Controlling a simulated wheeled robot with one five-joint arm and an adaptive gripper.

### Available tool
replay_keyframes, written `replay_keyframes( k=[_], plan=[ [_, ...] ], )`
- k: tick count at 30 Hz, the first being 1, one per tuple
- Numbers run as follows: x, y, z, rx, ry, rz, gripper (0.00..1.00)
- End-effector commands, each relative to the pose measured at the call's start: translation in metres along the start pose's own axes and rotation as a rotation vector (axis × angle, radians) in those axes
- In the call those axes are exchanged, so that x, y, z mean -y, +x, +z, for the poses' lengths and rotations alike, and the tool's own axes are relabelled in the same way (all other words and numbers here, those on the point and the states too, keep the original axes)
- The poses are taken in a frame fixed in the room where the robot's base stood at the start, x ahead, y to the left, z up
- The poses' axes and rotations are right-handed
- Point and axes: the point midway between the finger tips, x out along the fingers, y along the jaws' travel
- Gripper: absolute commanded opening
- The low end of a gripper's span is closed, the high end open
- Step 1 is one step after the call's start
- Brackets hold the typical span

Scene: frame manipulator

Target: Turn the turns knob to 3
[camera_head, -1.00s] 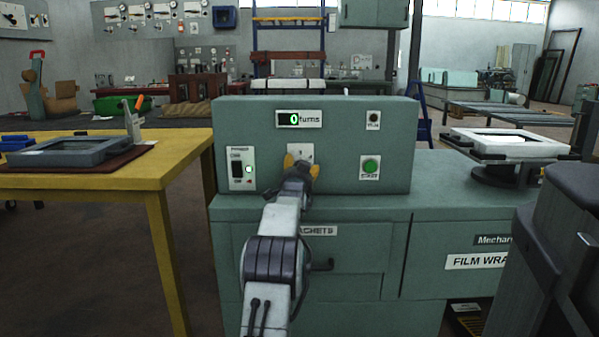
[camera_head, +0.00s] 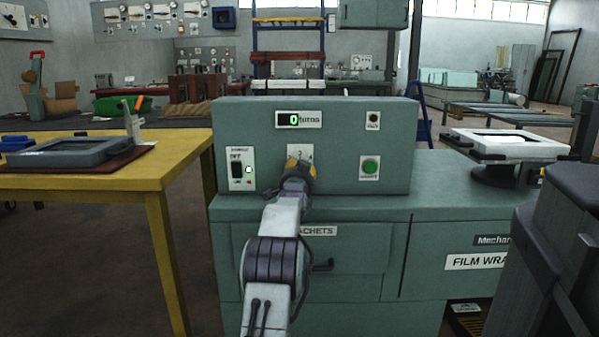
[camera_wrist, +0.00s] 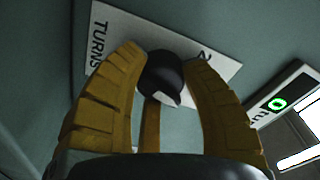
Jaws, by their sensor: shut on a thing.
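The turns knob (camera_wrist: 160,76) is a round black knob with a light pointer mark, on a white label plate (camera_wrist: 118,33) marked "TURNS" in the wrist view. The plate (camera_head: 299,151) also shows on the front of the green control box in the head view, where my gripper hides the knob. My gripper (camera_wrist: 164,62) has its yellow fingers closed around the knob, one on each side, with a third finger below. In the head view my gripper (camera_head: 300,170) is up against the panel. The turns display (camera_head: 293,120) reads 0.
The power switch (camera_head: 238,169) is left of the knob. A green button (camera_head: 369,166) and a small dark button (camera_head: 374,117) are to the right. A yellow table (camera_head: 110,178) stands left of the box. A white-topped stand (camera_head: 470,140) is at right.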

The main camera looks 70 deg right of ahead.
Motion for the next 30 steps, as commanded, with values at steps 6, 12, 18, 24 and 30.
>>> replay_keyframes(
  k=[6, 12, 18, 24, 30],
  plan=[
    [0.0006, 0.0002, 0.0028, 0.002, -0.040, -0.003, 0.09],
    [0.0015, 0.0004, 0.0026, -0.005, -0.213, -0.011, 0.09],
    [0.0004, 0.0004, 0.0042, -0.012, -0.329, -0.017, 0.09],
    [0.0001, 0.0004, 0.0050, -0.012, -0.348, -0.018, 0.09],
    [0.0002, 0.0004, 0.0055, -0.011, -0.346, -0.018, 0.45]
  ],
)
